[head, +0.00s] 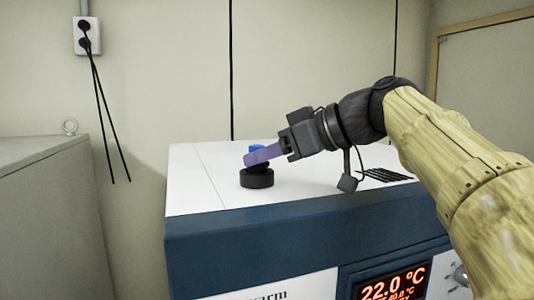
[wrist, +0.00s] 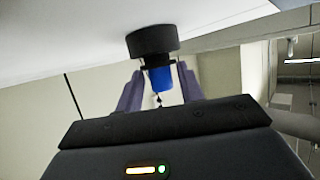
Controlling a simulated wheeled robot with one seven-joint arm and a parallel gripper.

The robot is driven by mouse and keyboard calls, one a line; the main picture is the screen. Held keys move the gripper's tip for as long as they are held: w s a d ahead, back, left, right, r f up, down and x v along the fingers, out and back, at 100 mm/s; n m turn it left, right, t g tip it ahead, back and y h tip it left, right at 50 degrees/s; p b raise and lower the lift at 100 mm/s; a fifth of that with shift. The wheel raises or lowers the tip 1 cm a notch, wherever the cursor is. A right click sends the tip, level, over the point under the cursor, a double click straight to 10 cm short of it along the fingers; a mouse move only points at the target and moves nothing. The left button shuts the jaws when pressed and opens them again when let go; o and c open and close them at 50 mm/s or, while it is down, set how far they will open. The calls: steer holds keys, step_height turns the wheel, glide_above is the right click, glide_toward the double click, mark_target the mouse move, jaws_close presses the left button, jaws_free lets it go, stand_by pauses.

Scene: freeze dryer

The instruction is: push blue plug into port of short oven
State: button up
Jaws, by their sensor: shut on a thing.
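The short oven (head: 300,232) has a white top and a blue front edge. Its port, a round black collar (head: 257,178), stands on the white top. The blue plug (head: 256,148) is upright directly above the collar. My gripper (head: 258,156) reaches in from the right with purple fingers shut on the plug. In the wrist view the fingers stand on either side of the blue plug (wrist: 160,79), and the black port (wrist: 153,41) meets its end. A narrow dark part shows between blue body and collar. I cannot tell how deep the plug sits.
A dark vent grille (head: 384,175) is on the oven top, below my arm. A grey cabinet (head: 50,215) stands at left. A wall socket (head: 87,36) with black cables is behind it. The oven top left of the port is clear.

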steer(key=shift+w+f+b, duration=0.1)
steer(key=shift+f+b, duration=0.3)
steer(key=shift+f, duration=0.2)
stand_by(0.4)
steer(key=o, duration=1.4)
steer(key=shift+f, duration=0.15)
steer(key=shift+d+r, duration=0.2)
steer(key=shift+p+v, duration=0.3)
steer(key=shift+v, duration=0.9)
steer(key=shift+r, duration=0.2)
